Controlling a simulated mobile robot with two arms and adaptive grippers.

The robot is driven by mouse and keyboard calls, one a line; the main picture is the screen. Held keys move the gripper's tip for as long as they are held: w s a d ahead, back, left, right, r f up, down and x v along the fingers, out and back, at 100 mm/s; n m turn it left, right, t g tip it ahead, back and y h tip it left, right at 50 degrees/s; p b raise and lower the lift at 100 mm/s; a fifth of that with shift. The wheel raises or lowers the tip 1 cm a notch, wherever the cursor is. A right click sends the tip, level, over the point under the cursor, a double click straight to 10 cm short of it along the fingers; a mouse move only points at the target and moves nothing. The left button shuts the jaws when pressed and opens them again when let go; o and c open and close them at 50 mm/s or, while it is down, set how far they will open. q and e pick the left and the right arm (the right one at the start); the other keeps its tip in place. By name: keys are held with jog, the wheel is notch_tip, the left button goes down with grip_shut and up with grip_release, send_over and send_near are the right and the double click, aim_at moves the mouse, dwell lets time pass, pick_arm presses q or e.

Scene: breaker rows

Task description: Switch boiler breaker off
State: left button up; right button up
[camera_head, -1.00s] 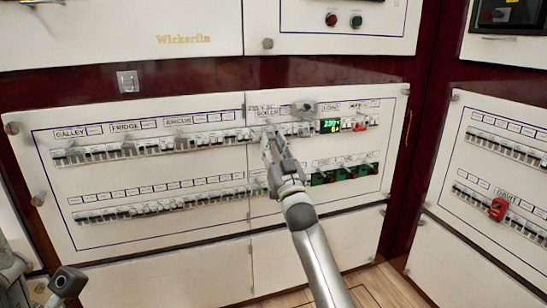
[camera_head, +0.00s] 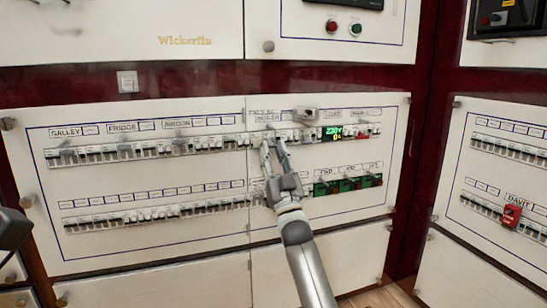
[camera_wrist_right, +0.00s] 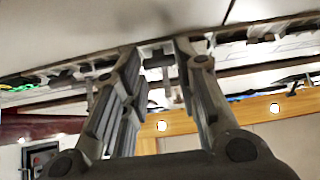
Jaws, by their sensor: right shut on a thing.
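The white breaker panel (camera_head: 150,240) carries two rows of breakers. The label with BOILER (camera_head: 264,118) is above the upper row, right of the panel seam. My right gripper (camera_head: 272,143) reaches up to the upper row below this label, its fingers shut on what looks like the boiler breaker (camera_head: 272,134). The fingers hide part of the breaker, so its lever position cannot be told. The wrist view shows my right gripper (camera_wrist_right: 157,48) with its two fingertips either side of a small part at the row. A dark part, probably of my left gripper, shows at the left edge; its fingers are hidden.
A green-lit display (camera_head: 333,134) and a red switch (camera_head: 362,135) are right of the gripper. Green breakers (camera_head: 345,184) are in the lower row. A grey knob-like thing (camera_head: 305,114) sits above the upper row. A side panel with a red DAVIT piece (camera_head: 511,215) stands at right.

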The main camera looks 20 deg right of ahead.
jog(key=shift+f, duration=0.1)
jog(key=o, duration=1)
jog(key=v, duration=1.2)
